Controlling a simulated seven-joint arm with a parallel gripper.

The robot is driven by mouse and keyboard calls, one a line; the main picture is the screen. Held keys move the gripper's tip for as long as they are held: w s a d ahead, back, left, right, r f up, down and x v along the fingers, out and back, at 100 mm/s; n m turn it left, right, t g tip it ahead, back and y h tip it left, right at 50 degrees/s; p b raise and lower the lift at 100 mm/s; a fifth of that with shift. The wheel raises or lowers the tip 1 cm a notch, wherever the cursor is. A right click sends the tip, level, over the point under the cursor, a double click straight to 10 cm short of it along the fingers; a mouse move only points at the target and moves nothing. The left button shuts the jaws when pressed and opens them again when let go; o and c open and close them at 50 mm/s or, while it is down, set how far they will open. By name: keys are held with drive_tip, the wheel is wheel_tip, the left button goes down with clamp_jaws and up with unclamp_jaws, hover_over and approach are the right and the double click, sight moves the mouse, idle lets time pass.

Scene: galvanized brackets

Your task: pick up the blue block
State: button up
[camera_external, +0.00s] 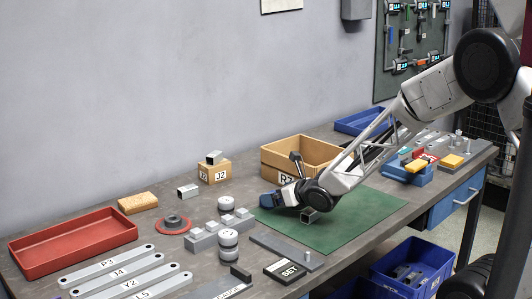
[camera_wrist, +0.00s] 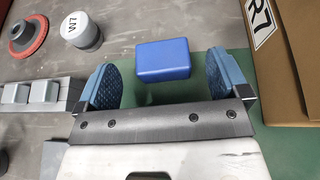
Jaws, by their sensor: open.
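The blue block (camera_wrist: 163,61) is a small rounded box. In the wrist view it sits near the edge of the green mat (camera_wrist: 238,68), ahead of my gripper and between the lines of its two fingers, with gaps on both sides. My gripper (camera_wrist: 162,80) is open and empty, with blue ridged finger pads. In the external view my gripper (camera_external: 269,201) is low over the left part of the mat. There I cannot tell the block apart from the blue fingers.
A cardboard box marked R7 (camera_external: 270,158) stands close behind my gripper; it fills the right of the wrist view. Grey stepped blocks (camera_external: 203,240) and white-topped cylinders (camera_external: 228,203) stand to the left. A red tray (camera_external: 118,238) lies far left. The mat's right part is clear.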

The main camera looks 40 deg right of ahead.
drive_tip(key=shift+x, duration=2.3)
drive_tip(key=shift+c, duration=0.4)
drive_tip(key=c, duration=1)
drive_tip(key=shift+r, duration=0.7)
wheel_tip(320, 180, up, 2)
drive_tip(key=shift+r, duration=0.1)
drive_tip(key=s, duration=0.5)
drive_tip(key=s+a+r, duration=0.1)
drive_tip(key=s, duration=1)
drive_tip(key=shift+a+r, duration=0.15)
drive_tip(key=shift+a, duration=0.15)
